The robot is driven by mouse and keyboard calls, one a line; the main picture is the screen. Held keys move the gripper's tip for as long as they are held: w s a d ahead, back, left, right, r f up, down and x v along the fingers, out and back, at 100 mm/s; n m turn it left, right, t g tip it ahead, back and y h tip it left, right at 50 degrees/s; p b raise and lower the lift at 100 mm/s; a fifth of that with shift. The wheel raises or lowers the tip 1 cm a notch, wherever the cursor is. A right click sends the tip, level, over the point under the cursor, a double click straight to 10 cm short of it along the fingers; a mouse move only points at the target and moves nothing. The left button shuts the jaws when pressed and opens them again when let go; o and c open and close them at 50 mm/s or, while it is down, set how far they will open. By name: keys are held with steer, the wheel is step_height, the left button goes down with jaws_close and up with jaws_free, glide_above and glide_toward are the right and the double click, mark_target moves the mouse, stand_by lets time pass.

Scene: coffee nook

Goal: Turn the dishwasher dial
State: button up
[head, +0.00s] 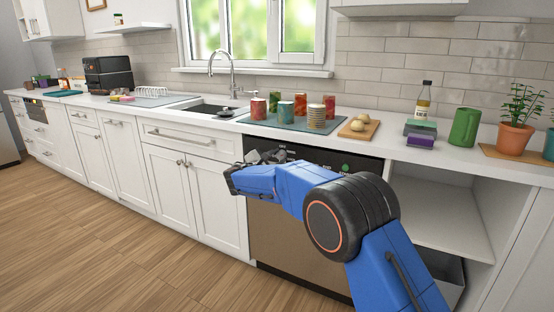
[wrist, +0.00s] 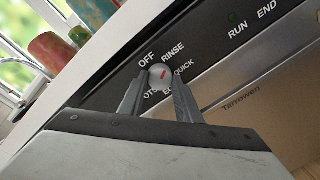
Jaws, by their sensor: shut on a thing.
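The dishwasher (head: 290,238) stands under the counter, with a steel front and a black control strip. Labels OFF, RINSE, QUICK and others partly hidden ring the dial. My gripper (wrist: 159,82) is shut on the dial, one finger on each side. In the head view my gripper (head: 268,156) is at the left part of the control strip, and my arm hides the dial there.
A green light (wrist: 232,16) shows near RUN and END on the strip. Several patterned cups (head: 300,105) stand on a mat on the counter above. An open shelf (head: 440,232) lies right of the dishwasher. The wooden floor (head: 130,255) at left is clear.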

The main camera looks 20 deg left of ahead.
steer(key=m, duration=0.5)
steer(key=shift+d, duration=0.1)
steer(key=m, duration=0.5)
steer(key=shift+f+m+y, duration=0.1)
steer(key=shift+m+y, duration=0.2)
steer(key=shift+y, duration=0.1)
stand_by(0.3)
steer(key=o, duration=1.1)
steer(key=shift+d, duration=0.1)
steer(key=shift+c, duration=0.2)
steer(key=s+r, duration=0.1)
steer(key=s, duration=1.6)
steer(key=shift+s+a, duration=0.2)
steer(key=shift+a, duration=0.2)
